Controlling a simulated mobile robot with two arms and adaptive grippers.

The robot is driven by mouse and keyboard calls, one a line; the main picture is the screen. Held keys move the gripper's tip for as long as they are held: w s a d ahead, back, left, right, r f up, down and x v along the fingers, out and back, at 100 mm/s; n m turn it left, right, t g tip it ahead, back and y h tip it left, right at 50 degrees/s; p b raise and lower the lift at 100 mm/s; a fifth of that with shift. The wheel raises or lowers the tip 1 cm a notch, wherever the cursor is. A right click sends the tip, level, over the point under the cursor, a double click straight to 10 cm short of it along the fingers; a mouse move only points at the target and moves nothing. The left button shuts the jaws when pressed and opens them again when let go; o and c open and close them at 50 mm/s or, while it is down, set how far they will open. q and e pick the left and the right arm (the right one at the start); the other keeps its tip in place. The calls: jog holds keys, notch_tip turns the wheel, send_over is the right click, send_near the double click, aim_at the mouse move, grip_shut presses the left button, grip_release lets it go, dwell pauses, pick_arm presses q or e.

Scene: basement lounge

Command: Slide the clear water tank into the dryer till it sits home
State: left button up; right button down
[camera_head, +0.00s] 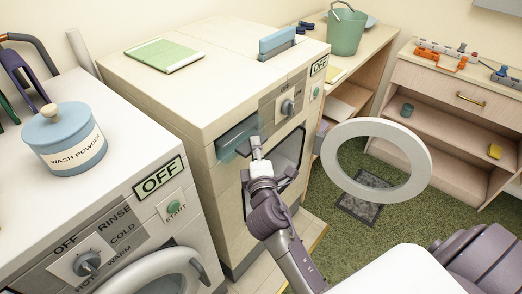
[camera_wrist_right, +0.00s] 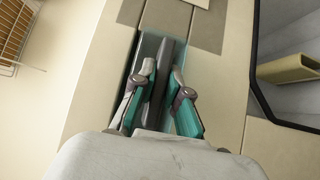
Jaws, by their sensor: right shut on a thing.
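The dryer (camera_head: 225,195) is the cream machine in the middle, with its round white door (camera_head: 342,184) swung open. The clear, teal-tinted water tank (camera_head: 236,138) is at the slot high on the left of the dryer's front. My right gripper (camera_head: 257,148) is at the tank's front. In the right wrist view the gripper (camera_wrist_right: 163,72) is shut on the dark grip bar of the tank (camera_wrist_right: 150,44), one finger on each side. The tank lines up with the slot, but I cannot tell how deep it is. My left gripper is out of view.
A washer (camera_head: 125,225) with a blue wash powder jar (camera_head: 68,140) stands at the left. A green booklet (camera_head: 165,54) and a blue item (camera_head: 277,42) lie on the dryer. The open door stands out over the green rug (camera_head: 350,245). A shelf unit (camera_head: 440,130) is at the right.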

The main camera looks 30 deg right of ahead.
aim_at(245, 141)
jog(key=shift+w+a+b, duration=0.15)
jog(key=shift+w+a, duration=0.2)
jog(key=shift+w, duration=0.45)
jog(key=shift+w+a+b, duration=0.15)
jog(key=shift+w+a, duration=0.2)
jog(key=shift+w, duration=0.45)
jog(key=c, duration=1.1)
grip_release()
jog(key=shift+v, duration=3.75)
jog(key=s+a+f+m+g+y, duration=0.1)
jog(key=s+a+f+g+y, duration=0.15)
jog(key=f, duration=0.95)
jog(key=s+a+f+m+g+y, duration=0.1)
jog(key=s+f+g, duration=0.15)
jog(key=f, duration=0.85)
jog(key=s+a+f+m+g+y, duration=0.1)
jog(key=s+a+f+g+y, duration=0.15)
jog(key=f, duration=0.95)
jog(key=s+d+f+m+g, duration=0.2)
jog(key=s+f+m+g, duration=0.15)
jog(key=s+f, duration=1.05)
jog(key=s+d+f+m+g, duration=0.1)
jog(key=s+d+f, duration=0.1)
jog(key=s, duration=0.5)
jog(key=s+d+f+m+g, duration=0.2)
jog(key=s+f, duration=0.2)
jog(key=s, duration=0.3)
jog(key=s+d+f+m+g, duration=0.2)
jog(key=s+d+f, duration=0.1)
jog(key=s, duration=0.4)
